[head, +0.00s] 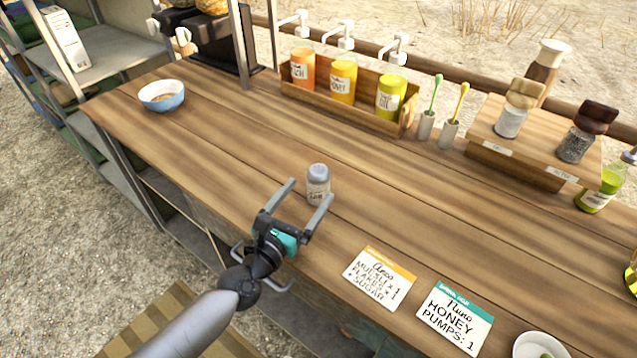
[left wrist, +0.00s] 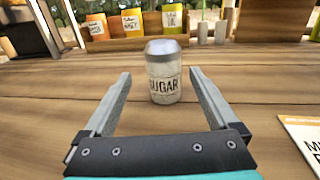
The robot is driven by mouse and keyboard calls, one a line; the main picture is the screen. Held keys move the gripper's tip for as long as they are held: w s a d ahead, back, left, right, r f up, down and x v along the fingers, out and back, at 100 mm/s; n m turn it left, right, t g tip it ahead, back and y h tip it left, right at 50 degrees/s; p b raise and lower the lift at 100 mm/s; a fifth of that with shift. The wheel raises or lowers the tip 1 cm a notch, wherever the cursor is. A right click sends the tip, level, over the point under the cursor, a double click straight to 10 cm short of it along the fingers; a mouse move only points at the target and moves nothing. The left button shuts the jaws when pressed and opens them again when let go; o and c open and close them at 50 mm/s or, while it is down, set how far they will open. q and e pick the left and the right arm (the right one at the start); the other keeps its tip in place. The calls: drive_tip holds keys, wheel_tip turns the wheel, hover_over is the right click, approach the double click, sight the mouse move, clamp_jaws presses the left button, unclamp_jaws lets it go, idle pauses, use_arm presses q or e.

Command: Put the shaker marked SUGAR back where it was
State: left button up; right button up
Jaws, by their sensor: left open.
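The SUGAR shaker (head: 318,184), a small clear jar with a grey lid, stands upright on the wooden counter (head: 230,150). Its label reads SUGAR in the left wrist view (left wrist: 164,78). My left gripper (head: 307,190) is open at the shaker's near side, with its fingers pointing toward it. In the left wrist view the shaker stands between and just beyond the fingertips (left wrist: 160,80), with no visible contact. A wooden stand (head: 560,170) at the right holds a shaker of white grains (head: 510,122) and one of dark grains (head: 575,146). My right gripper is not in view.
A wooden rack (head: 335,105) with several pump bottles stands at the back. Two holders with spoons (head: 448,133) are beside it. A blue bowl (head: 162,98) is at the left. Two order cards (head: 380,278) and a white bowl (head: 538,346) lie near the front right.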

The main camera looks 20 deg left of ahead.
sight(313, 191)
use_arm(q)
drive_tip(key=shift+w+d+f, duration=0.1)
drive_tip(key=shift+w+d, duration=0.15)
drive_tip(key=shift+w, duration=0.55)
drive_tip(key=shift+w+d+f, duration=0.1)
drive_tip(key=shift+w+d, duration=0.2)
drive_tip(key=shift+w, duration=0.5)
drive_tip(key=shift+w+d, duration=0.25)
drive_tip(key=shift+w, duration=0.55)
drive_tip(key=shift+c, duration=0.3)
clamp_jaws()
